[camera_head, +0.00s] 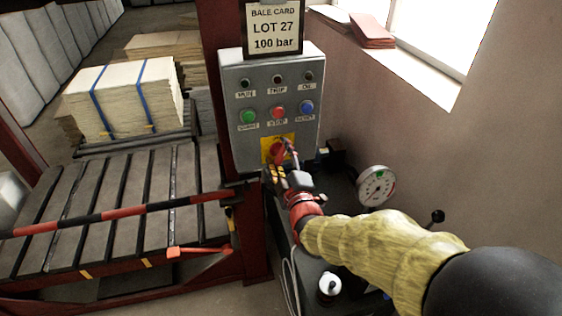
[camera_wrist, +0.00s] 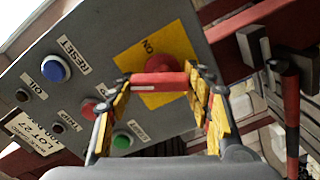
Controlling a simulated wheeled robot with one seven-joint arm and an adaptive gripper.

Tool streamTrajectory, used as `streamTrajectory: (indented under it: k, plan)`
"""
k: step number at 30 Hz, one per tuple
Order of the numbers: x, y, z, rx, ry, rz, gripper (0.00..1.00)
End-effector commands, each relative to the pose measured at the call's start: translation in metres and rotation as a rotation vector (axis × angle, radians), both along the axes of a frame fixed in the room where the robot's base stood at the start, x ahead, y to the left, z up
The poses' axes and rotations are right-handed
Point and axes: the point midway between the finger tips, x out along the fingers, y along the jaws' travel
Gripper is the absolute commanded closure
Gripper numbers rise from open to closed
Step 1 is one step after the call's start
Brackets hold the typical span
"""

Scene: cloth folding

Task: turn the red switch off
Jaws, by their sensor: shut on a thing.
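The red switch (camera_head: 276,150) sits on a yellow plate low on a grey control panel (camera_head: 231,78). In the wrist view its red handle (camera_wrist: 158,80) spans the gap between my finger pads, in front of its round red base. The yellow plate (camera_wrist: 180,45) carries the word ON. My gripper (camera_head: 282,168) reaches the switch from below right and is shut on its handle. In the wrist view my gripper (camera_wrist: 163,92) shows a yellow-padded finger at each end of the handle. The head view partly hides the contact behind my fingers.
Above the switch are green (camera_head: 248,116), red (camera_head: 278,112) and blue (camera_head: 306,107) buttons. A bale card (camera_head: 272,28) tops the panel. A pressure gauge (camera_head: 376,186) stands right of my gripper. A striped bar (camera_head: 120,212) crosses the slatted bed at left.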

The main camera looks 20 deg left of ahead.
Motion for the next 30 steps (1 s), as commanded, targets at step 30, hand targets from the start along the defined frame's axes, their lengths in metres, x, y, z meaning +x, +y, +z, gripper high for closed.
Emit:
streamTrajectory:
  k: [30]
  plan:
    - [-0.0015, 0.0028, -0.0013, -0.415, -0.255, 0.001, 0.75]
